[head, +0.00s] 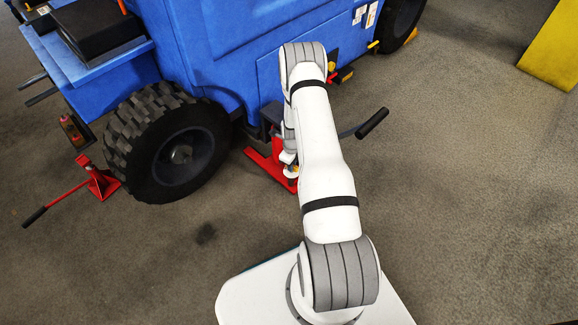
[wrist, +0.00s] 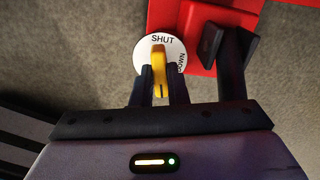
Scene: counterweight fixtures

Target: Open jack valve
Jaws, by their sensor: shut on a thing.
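The jack valve is a yellow lever (wrist: 159,68) on a round white dial (wrist: 146,54) in the wrist view. The lever lies under the word SHUT; a second word at the dial's right edge is partly hidden. My gripper (wrist: 161,76) is shut on the lever, with one dark finger on each side of it. The red jack (wrist: 185,17) extends to the upper right there. In the head view, the red jack (head: 262,163) stands at the blue vehicle's side, partly hidden by my arm, and my gripper is mostly hidden too.
The blue vehicle (head: 215,50) with a large black tyre (head: 125,145) stands behind. A black-gripped jack handle (head: 372,122) sticks out to the right of my arm. Another red jack (head: 100,182) stands at left. A yellow block (head: 555,50) is far right. Floor at right is clear.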

